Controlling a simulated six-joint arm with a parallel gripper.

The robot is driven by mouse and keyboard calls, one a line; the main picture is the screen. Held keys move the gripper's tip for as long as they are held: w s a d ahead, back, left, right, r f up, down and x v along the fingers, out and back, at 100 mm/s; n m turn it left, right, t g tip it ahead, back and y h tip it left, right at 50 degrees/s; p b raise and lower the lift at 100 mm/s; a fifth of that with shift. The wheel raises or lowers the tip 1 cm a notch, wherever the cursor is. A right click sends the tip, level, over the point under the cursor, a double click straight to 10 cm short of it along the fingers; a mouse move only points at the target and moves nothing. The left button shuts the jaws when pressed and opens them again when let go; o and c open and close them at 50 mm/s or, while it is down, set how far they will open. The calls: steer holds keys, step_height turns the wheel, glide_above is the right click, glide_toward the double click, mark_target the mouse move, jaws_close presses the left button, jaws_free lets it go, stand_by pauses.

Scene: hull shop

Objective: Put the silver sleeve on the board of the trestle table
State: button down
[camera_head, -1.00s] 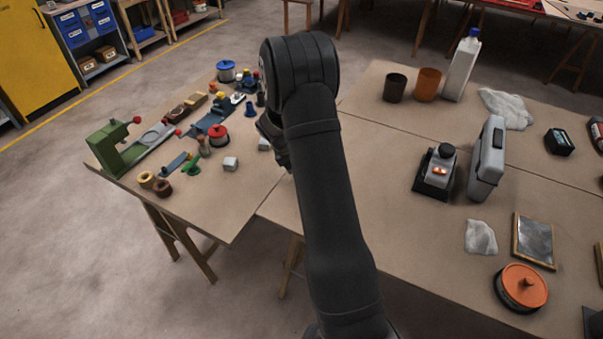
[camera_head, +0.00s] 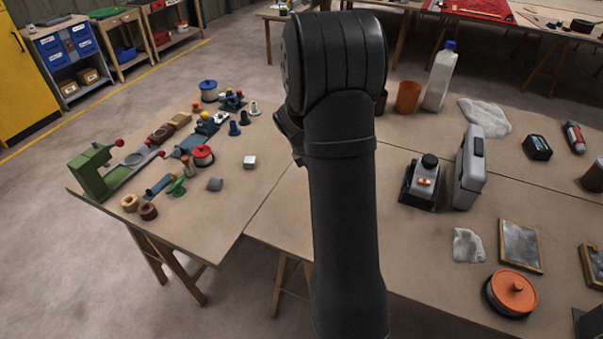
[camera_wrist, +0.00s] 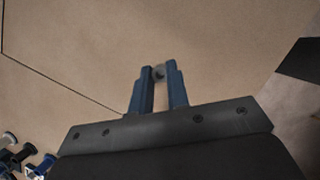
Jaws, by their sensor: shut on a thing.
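My gripper (camera_wrist: 159,80) shows in the wrist view with its two blue fingers close together. In the head view my arm hides the fingers and the piece. The board there (camera_head: 300,225) is wide and brown, with dark seams across it.
Small parts and a green tool (camera_head: 92,172) crowd the left of the table. To the right stand an orange cup (camera_head: 408,97), a white bottle (camera_head: 440,75), a grey case (camera_head: 470,165) and an orange-lidded tin (camera_head: 512,292). Bare board lies between.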

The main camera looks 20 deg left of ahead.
steer(key=shift+d+r, duration=0.3)
steer(key=shift+d, duration=0.2)
steer(key=s+a+n+y, duration=0.25)
steer(key=a+n, duration=0.25)
steer(key=a, duration=0.8)
steer(key=s+a+n+t+y, duration=0.1)
steer(key=s+a+n, duration=0.4)
steer(key=a, duration=0.9)
steer(key=s+a+n+y, duration=0.25)
steer(key=a+n, duration=0.35)
steer(key=a, duration=0.7)
steer(key=s+a+f, duration=0.2)
steer(key=a, duration=0.1)
steer(key=s+a+f, duration=0.2)
steer(key=a, duration=0.1)
steer(key=s+a+f, duration=0.2)
steer(key=a, duration=0.1)
steer(key=shift+s+f, duration=0.2)
steer(key=shift+f, duration=0.05)
steer(key=shift+s+a+f, duration=0.1)
steer(key=shift+s+a, duration=0.05)
steer(key=shift+a, duration=0.1)
steer(key=shift+f, duration=2)
